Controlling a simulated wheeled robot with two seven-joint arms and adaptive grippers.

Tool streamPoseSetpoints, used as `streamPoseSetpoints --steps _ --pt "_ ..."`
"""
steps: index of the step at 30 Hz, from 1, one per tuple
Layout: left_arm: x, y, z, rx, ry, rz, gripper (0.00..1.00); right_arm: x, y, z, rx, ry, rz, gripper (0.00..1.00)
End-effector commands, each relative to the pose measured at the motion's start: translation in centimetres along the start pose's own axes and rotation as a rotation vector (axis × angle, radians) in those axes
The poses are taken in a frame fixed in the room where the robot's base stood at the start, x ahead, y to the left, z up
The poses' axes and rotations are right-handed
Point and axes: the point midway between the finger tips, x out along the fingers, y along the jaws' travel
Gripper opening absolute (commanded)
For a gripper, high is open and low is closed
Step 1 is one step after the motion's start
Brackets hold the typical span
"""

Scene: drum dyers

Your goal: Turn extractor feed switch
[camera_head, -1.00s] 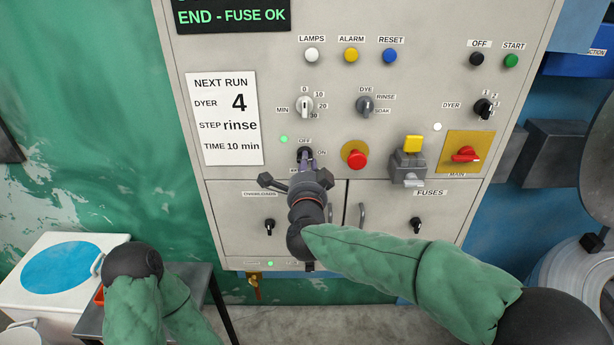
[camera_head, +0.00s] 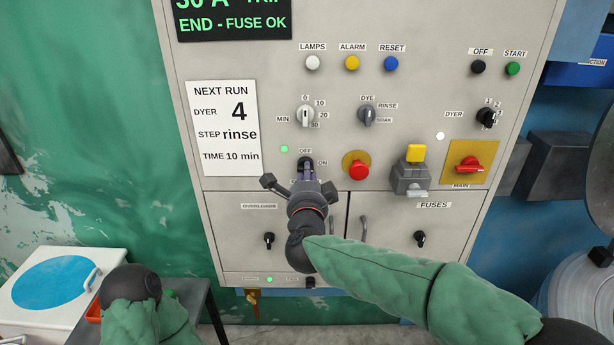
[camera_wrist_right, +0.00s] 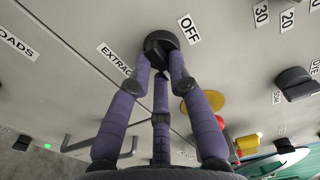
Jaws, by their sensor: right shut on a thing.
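The extractor feed switch (camera_head: 305,161) is a small black knob on the grey panel, with OFF above it and ON to its right. In the right wrist view the black knob (camera_wrist_right: 160,43) sits between the OFF label and a label starting EXTRAC. My right gripper (camera_head: 306,172) is shut on the knob, its purple fingers (camera_wrist_right: 161,72) around it. The fingers hide much of the knob, and I cannot tell which way it points. My left arm shows at the lower left, but its gripper is not in view.
A red button (camera_head: 358,170) on a yellow plate is close right of the switch. A grey lever box (camera_head: 410,180) and the red main switch (camera_head: 469,164) are further right. Door handles (camera_head: 363,229) stick out below.

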Motion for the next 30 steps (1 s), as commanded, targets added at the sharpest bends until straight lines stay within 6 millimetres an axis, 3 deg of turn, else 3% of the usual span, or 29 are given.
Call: streamPoseSetpoints --steps 1,3,4,17,30 --pt "0.0 0.0 0.0 0.0 0.0 0.0 0.4 0.0 0.1 0.0 0.001 0.0 0.003 0.23" --pt "0.0 0.0 0.0 0.0 0.0 0.0 0.4 0.0 0.1 0.0 0.001 0.0 0.002 0.42" --pt "0.0 0.0 0.0 0.0 0.0 0.0 0.4 0.0 0.1 0.0 0.001 0.0 0.002 0.44" --pt "0.0 0.0 0.0 0.0 0.0 0.0 0.4 -0.7 0.0 0.0 -0.001 -0.001 0.001 0.44" --pt "0.0 0.0 0.0 0.0 0.0 0.0 0.4 -8.6 0.0 0.1 0.001 -0.003 0.0 0.44"
